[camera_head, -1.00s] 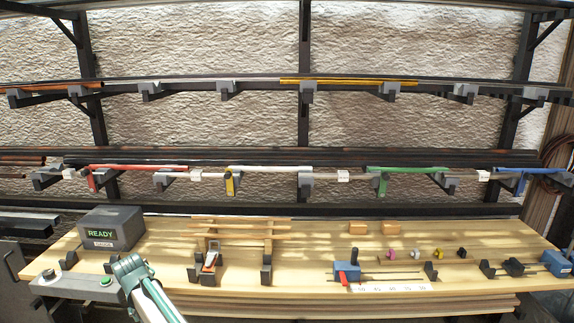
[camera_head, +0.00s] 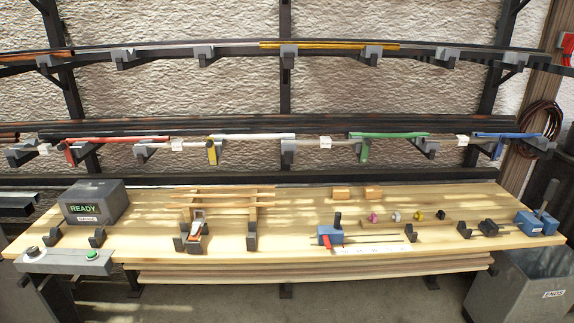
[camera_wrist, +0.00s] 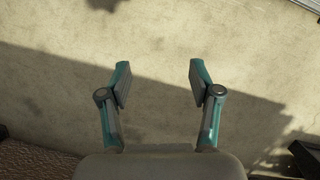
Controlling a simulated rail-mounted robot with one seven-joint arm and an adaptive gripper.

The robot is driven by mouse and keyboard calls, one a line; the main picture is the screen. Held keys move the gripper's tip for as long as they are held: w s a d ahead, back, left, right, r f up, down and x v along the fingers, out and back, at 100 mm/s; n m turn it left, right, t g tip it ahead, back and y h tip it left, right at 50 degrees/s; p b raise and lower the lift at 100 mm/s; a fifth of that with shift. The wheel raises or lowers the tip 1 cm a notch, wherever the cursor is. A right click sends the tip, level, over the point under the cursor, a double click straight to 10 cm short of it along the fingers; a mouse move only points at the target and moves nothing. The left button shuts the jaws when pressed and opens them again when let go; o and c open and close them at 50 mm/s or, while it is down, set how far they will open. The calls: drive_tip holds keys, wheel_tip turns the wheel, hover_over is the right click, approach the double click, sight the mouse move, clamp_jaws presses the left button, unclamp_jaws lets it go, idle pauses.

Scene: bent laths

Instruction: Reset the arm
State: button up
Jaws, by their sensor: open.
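My gripper (camera_wrist: 157,84) shows in the wrist view with its two teal and grey fingers spread apart. It is open and nothing is between the fingers. My arm and gripper do not show in the head view now. The wooden workbench (camera_head: 300,257) stands in full view there.
On the bench are a dark box reading READY (camera_head: 95,203), a wooden rack (camera_head: 265,207), a blue clamp (camera_head: 340,235) and small coloured knobs. A button panel (camera_head: 65,262) is at the front left. A grey bin marked ENDS (camera_head: 530,285) stands at the lower right.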

drive_tip(key=s+d+f+m+g, duration=0.1)
drive_tip(key=s+d+m, duration=0.1)
drive_tip(key=s+d, duration=0.4)
drive_tip(key=s+d+f+m+g+y, duration=0.1)
drive_tip(key=s+d, duration=0.5)
drive_tip(key=s, duration=0.7)
drive_tip(key=shift+s+d+f+m+g, duration=0.15)
drive_tip(key=shift+s+f+m+g, duration=0.25)
drive_tip(key=shift+f+g, duration=0.4)
drive_tip(key=shift+w, duration=0.1)
